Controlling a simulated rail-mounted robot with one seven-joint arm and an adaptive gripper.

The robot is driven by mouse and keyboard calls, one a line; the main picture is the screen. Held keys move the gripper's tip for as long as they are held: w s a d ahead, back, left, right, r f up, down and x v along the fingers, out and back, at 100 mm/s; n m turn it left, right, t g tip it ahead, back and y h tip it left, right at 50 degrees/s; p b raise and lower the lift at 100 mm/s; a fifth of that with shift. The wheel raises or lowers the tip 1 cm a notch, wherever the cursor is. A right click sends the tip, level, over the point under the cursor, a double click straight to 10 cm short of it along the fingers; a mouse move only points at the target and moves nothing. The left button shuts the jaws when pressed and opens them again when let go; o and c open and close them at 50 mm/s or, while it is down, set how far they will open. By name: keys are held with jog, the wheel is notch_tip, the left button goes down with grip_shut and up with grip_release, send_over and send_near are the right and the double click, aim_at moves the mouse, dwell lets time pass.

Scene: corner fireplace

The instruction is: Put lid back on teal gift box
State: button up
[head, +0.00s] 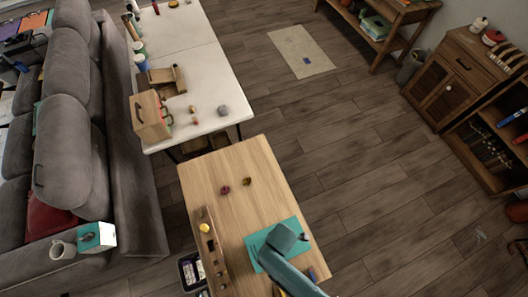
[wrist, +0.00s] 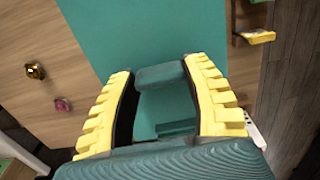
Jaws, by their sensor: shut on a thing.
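My gripper (wrist: 160,74), with yellow ribbed fingers, is shut on a teal piece (wrist: 158,77) between its fingers. Whether this piece is the lid or a handle on it I cannot tell. A broad flat teal surface (wrist: 135,30) lies beyond the fingers in the wrist view. In the head view the teal rectangle (head: 258,243) lies over the front right of the wooden table (head: 215,170), partly covered by my arm. I cannot tell lid from box there, and my fingers are hidden in that view.
Two small knob-like things (head: 236,186) lie behind the teal rectangle. A wooden rack (head: 209,247) stands along the table's left edge. A white table (head: 190,60) with several items adjoins behind; a grey sofa (head: 75,130) is at left. Open floor (head: 390,190) lies to the right.

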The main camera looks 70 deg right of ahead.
jog(key=shift+s+a, duration=0.1)
jog(key=shift+s, duration=0.15)
jog(key=shift+r, duration=0.15)
notch_tip(320, 180, down, 7)
jog(key=b, duration=0.5)
jog(key=shift+f+b, duration=1.05)
jog(key=shift+f, duration=0.75)
dwell(2.1)
jog(key=o, duration=1.2)
jog(key=shift+r, duration=0.1)
notch_tip(320, 180, up, 12)
jog(key=shift+f, duration=0.1)
